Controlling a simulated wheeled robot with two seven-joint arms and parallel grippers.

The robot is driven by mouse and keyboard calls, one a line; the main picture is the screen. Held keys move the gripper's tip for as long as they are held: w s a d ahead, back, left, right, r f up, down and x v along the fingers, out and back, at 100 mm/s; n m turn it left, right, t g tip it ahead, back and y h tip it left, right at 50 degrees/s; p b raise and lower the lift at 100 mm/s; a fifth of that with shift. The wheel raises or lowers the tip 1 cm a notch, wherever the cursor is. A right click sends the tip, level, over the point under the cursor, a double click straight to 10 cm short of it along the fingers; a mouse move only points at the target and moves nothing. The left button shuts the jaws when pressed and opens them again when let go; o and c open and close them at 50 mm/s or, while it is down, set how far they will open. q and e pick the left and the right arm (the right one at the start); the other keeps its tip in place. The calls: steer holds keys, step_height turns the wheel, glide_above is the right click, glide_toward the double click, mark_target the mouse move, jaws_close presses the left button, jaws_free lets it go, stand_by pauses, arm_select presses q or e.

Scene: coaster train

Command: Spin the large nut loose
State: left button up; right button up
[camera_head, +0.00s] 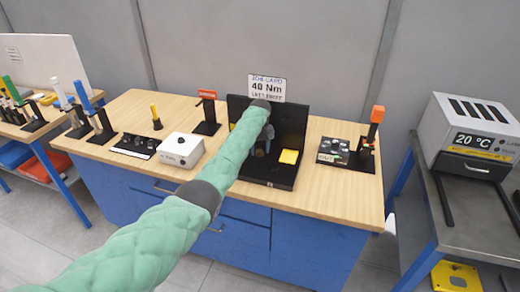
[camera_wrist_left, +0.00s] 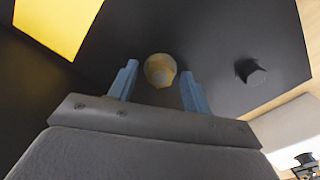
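The large nut (camera_wrist_left: 160,69) shows in the left wrist view as a round, dull brass-and-grey piece on the black fixture (camera_wrist_left: 215,35). My left gripper (camera_wrist_left: 158,82) is open, with one blue-grey finger on each side of the nut and a visible gap to both. I cannot tell how deep the fingertips reach along it. In the head view my green left arm comes in from the left and covers much of the black fixture (camera_head: 265,176), hiding the nut. A sign reading 40 Nm (camera_head: 266,88) stands behind it. My right gripper is not in view.
A dark knob (camera_wrist_left: 251,71) sits right of the nut. The fixture has a yellow pad (camera_head: 289,157). A white box (camera_head: 181,150) stands to its left, and a black device (camera_head: 333,150) and an orange-topped post (camera_head: 376,115) to its right. The wooden bench top (camera_head: 225,190) is clear in front.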

mark_target(260, 150)
arm_select(q)
steer(key=shift+r, duration=0.15)
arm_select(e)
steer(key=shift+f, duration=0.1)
arm_select(q)
steer(key=shift+r, duration=0.35)
step_height(260, 150, up, 5)
steer(key=shift+f+b, duration=0.1)
steer(key=shift+b, duration=1.1)
steer(key=shift+r, duration=1)
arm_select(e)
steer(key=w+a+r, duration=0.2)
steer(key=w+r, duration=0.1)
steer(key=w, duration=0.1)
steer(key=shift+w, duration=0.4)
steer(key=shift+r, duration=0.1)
